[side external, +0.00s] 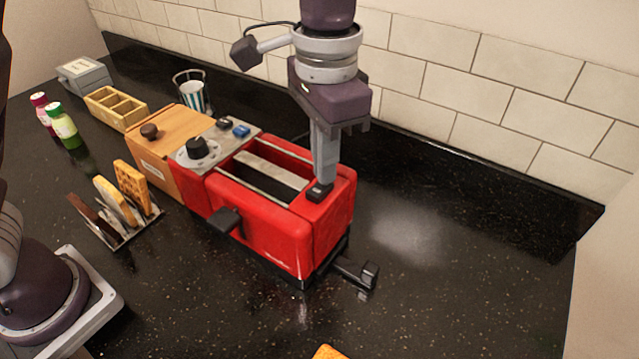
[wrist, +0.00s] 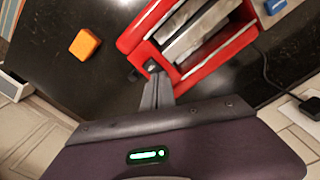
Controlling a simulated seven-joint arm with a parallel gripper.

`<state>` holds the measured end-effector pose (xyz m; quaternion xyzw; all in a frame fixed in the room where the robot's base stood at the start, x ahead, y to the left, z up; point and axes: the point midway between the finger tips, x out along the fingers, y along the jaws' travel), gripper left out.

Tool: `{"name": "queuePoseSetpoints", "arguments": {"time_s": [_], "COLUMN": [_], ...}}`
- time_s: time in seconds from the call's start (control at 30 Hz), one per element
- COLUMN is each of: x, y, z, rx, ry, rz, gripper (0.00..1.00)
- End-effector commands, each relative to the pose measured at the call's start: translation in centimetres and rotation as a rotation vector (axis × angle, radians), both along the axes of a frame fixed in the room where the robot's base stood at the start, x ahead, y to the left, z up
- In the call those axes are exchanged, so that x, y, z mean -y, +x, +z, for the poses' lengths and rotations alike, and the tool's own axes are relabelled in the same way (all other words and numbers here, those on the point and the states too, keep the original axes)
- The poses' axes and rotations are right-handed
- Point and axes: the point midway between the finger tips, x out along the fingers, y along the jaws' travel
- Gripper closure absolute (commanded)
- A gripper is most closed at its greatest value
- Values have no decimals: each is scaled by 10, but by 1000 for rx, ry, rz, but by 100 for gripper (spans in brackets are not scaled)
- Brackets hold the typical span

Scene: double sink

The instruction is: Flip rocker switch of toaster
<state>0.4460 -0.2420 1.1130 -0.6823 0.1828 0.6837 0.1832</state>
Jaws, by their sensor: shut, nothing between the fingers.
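The red toaster (side external: 270,225) stands on the dark counter with its two slots facing up; its red body (wrist: 203,68) fills the upper middle of the wrist view. A small black rocker switch (side external: 316,192) sits on top of its right end; it also shows in the wrist view (wrist: 152,66). My gripper (side external: 323,180) is shut and empty, pointing down at the switch. In the wrist view its fingertips (wrist: 158,78) are right beside the switch. I cannot tell whether they touch it, or which way the rocker is tilted.
Black levers stick out at the toaster's front (side external: 228,220) and right end (side external: 357,272). A rack (side external: 116,222) holds bread and waffles. The tiled wall is close behind; counter right is clear.

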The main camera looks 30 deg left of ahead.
Motion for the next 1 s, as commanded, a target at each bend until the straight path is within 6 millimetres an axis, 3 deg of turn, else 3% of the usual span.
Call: {"name": "queuePoseSetpoints", "arguments": {"time_s": [0.5,0.87,0.93,1.0], "x": [0,0,-4,-23], "y": [1,0,-1,-8], "z": [54,63,66,77], "rx": [3,1,9,37], "ry": [-2,0,-5,-19], "rz": [0,0,8,43], "gripper": [100,100,100,100]}}
